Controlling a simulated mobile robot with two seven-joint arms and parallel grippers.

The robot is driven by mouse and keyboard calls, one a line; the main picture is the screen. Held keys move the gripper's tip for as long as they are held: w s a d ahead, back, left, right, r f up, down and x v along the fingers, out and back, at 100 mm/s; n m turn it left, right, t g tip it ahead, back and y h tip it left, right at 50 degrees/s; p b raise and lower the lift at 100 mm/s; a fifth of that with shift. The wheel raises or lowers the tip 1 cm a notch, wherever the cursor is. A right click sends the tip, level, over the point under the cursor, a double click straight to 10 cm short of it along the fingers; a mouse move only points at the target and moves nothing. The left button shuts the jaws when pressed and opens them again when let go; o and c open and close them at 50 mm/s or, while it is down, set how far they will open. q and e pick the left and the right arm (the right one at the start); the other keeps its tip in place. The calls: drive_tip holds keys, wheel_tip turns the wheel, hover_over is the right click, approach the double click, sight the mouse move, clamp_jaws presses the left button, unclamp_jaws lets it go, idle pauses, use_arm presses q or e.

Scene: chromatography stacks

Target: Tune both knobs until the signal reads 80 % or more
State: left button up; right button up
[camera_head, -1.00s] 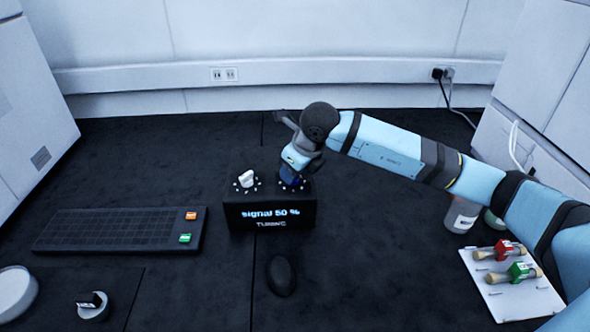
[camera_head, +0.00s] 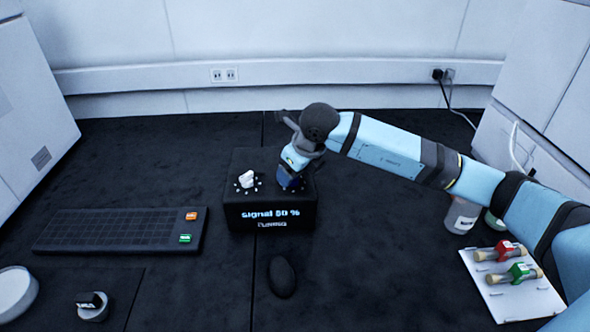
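The black tuning box (camera_head: 240,217) stands on the dark bench in the middle. Its front display (camera_head: 270,214) reads signal and a two-digit percentage; the first digit is blurred, perhaps 60 or 80, with a smaller blurred line below. The white left knob (camera_head: 247,180) sits on top, ringed by white dots, with nothing touching it. My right gripper (camera_head: 290,182) points down onto the right knob's place, beside several white dots. The arm and wrist hide that knob and the fingertips, so the grip is not clear. My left gripper is not in view.
A keypad (camera_head: 115,230) with orange and green keys lies left of the box. A dark oval mouse-like object (camera_head: 281,275) lies in front. A white rack (camera_head: 510,290) with red and green capped columns and a bottle (camera_head: 462,215) stand at right.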

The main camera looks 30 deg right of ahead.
drive_tip(key=p+v, duration=0.1)
drive_tip(key=v, duration=1.3)
drive_tip(key=shift+f, duration=0.15)
